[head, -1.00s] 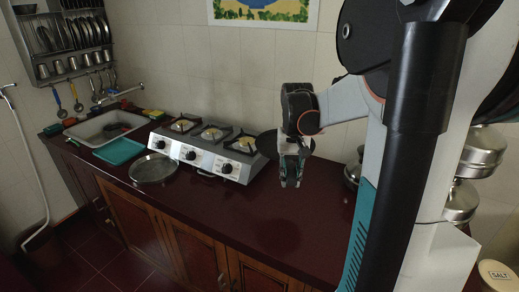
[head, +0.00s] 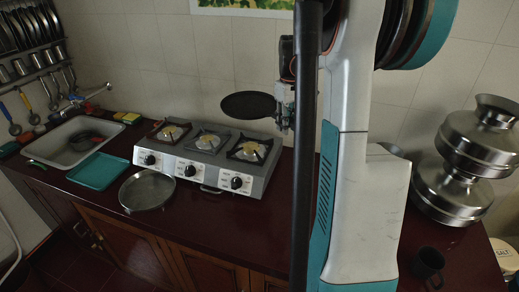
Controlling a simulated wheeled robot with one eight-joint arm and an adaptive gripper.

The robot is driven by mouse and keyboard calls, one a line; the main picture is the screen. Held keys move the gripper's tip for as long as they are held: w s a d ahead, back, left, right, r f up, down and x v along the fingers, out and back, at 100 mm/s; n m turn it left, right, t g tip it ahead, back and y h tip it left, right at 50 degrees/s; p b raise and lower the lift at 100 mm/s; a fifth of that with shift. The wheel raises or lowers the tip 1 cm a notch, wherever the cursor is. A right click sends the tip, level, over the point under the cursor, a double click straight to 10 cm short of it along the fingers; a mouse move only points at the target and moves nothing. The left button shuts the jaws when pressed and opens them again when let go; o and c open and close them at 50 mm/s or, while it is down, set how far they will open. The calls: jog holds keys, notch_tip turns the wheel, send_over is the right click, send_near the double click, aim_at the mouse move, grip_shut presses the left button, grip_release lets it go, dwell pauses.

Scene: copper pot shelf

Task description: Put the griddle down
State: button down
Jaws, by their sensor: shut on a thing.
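The griddle (head: 248,104) is a flat, dark round pan. In the head view it shows in front of the tiled wall, above the right part of the stove (head: 190,170). My gripper (head: 284,119) is at the griddle's right side and is shut on it. The griddle is held up, with a gap to the burners below it in the picture. My arm's column hides part of the gripper and the counter behind it. The exact grip point on the griddle is too small to tell.
The dark red counter (head: 215,222) is clear in front of the stove. A round metal pan (head: 147,190) and a teal tray (head: 98,171) lie left of it, by the sink (head: 58,151). Steel pots (head: 452,192) and a dark mug (head: 428,264) stand at right.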

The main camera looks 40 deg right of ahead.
notch_tip(320, 180, down, 19)
jog(key=b, duration=0.3)
jog(key=shift+f, duration=0.15)
jog(key=c, duration=1.4)
grip_release()
notch_tip(320, 180, up, 12)
jog(key=p, duration=0.2)
jog(key=shift+s, duration=0.1)
